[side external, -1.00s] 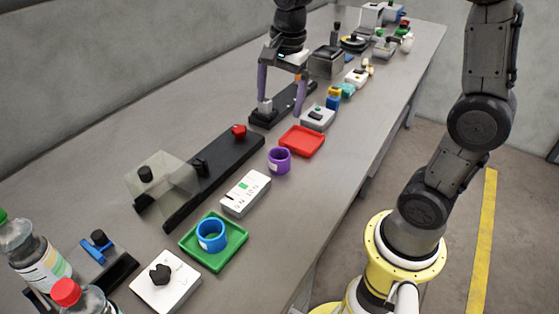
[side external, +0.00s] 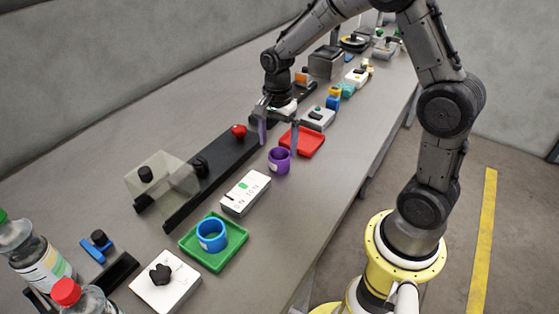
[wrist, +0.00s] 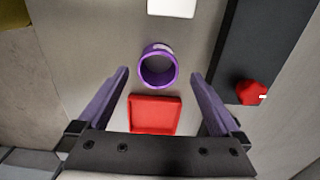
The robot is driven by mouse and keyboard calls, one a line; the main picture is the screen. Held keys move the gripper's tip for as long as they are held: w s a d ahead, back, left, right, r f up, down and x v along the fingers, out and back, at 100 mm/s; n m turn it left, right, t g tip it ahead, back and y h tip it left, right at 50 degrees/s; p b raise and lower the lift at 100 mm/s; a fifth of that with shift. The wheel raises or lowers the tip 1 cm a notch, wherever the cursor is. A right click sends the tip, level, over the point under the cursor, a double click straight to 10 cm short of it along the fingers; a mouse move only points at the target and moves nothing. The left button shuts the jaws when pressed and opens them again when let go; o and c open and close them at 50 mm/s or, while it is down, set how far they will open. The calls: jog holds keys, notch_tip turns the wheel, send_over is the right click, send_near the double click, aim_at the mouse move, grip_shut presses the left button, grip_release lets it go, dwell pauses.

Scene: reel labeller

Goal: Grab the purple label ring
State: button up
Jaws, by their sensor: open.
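The purple label ring (side external: 279,160) stands on the grey table between the red tray (side external: 303,141) and a white box. In the wrist view the ring (wrist: 158,66) lies ahead of my fingertips, roughly centred between them, with its opening visible. My gripper (side external: 279,143) is open and empty above the table, over the area beside the red tray and the ring. In the wrist view my gripper (wrist: 161,72) shows two purple fingers spread wide, apart from the ring. The red tray (wrist: 155,115) is empty and shows between the fingers.
A black rail with a red knob (side external: 238,131) runs beside the ring. A white box with a green button (side external: 245,193) and a green tray (side external: 240,258) holding a blue ring (side external: 211,235) are nearer the camera. Several small devices line the table behind my gripper.

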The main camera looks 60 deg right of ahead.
aim_at(279, 156)
jog(key=f, duration=0.5)
jog(key=shift+s+d, duration=0.1)
jog(key=shift+d, duration=0.1)
jog(key=shift+c, duration=0.3)
jog(key=c, duration=1.2)
